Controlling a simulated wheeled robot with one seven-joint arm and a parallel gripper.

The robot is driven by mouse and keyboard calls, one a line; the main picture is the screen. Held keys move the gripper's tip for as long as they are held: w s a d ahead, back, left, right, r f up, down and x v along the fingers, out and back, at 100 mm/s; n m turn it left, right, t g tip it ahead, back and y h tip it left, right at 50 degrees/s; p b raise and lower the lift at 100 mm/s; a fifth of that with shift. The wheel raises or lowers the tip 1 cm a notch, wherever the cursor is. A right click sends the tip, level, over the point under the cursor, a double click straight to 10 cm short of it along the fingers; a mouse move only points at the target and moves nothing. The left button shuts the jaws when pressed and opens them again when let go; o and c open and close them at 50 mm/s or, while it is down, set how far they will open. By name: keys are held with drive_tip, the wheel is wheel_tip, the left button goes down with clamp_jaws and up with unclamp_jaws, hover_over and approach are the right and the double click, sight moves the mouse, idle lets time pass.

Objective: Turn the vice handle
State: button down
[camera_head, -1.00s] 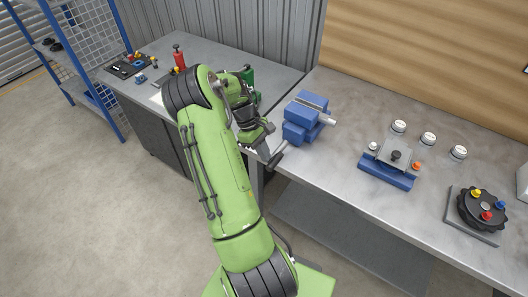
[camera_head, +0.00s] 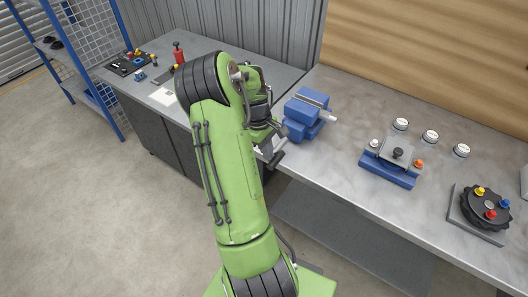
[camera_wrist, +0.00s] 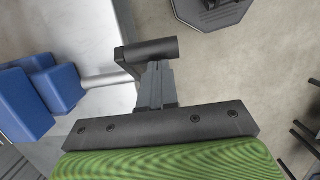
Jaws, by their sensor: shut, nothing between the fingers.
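The blue vice (camera_head: 308,112) stands at the left front of the right-hand bench. Its dark handle (camera_head: 278,159) hangs at the front edge of the bench. In the wrist view the handle's dark round grip (camera_wrist: 150,49) lies across, right at the tips of my gripper (camera_wrist: 156,68). The fingers are together with nothing between them. I cannot tell whether they touch the grip. The blue vice body (camera_wrist: 62,88) shows at the left of the wrist view. In the head view my arm hides most of the gripper.
A blue fixture (camera_head: 388,172) with a grey plate stands right of the vice, with several white round pieces behind it. A black turntable (camera_head: 485,207) with coloured knobs is farther right. The left bench (camera_head: 215,62) holds small tools. Open floor lies in front of the benches.

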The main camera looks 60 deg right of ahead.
sight(274, 161)
drive_tip(key=s+a+f+t+b, duration=0.1)
drive_tip(key=s+f+t+b, duration=0.3)
drive_tip(key=b, duration=0.5)
drive_tip(key=shift+s+a+t+h+b, duration=0.2)
drive_tip(key=shift+s+t+h+b, duration=0.15)
drive_tip(key=shift+s, duration=0.55)
drive_tip(key=r+p, duration=0.1)
drive_tip(key=w+r+p, duration=0.1)
drive_tip(key=r, duration=0.1)
drive_tip(key=w+r+p, duration=0.1)
drive_tip(key=r, duration=0.1)
drive_tip(key=shift+w+d+p, duration=0.15)
drive_tip(key=shift+w+p, duration=0.1)
drive_tip(key=shift+p, duration=0.1)
wheel_tip(274, 161, up, 9)
drive_tip(key=s+p, duration=0.1)
drive_tip(key=s, duration=0.1)
drive_tip(key=shift+s, duration=0.4)
drive_tip(key=shift+w+r, duration=0.15)
drive_tip(key=shift+w, duration=0.05)
